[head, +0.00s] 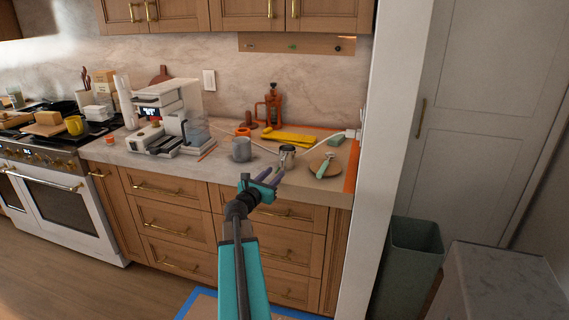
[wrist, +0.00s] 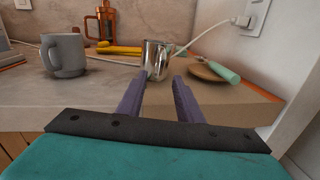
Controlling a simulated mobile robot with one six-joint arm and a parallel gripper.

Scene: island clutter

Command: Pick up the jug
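In the wrist view the fingertips (wrist: 160,80) appear on either side of the jug's lower part. I cannot tell whether the jug is between them or just beyond them. Nothing is held.
A grey mug (head: 241,150) stands left of the jug. A round wooden board (head: 316,165) with a green-handled tool (head: 323,169) lies to the right. Behind are a yellow item (head: 290,138) and an orange French press (wrist: 106,20). A white cable and wall plug are at right.

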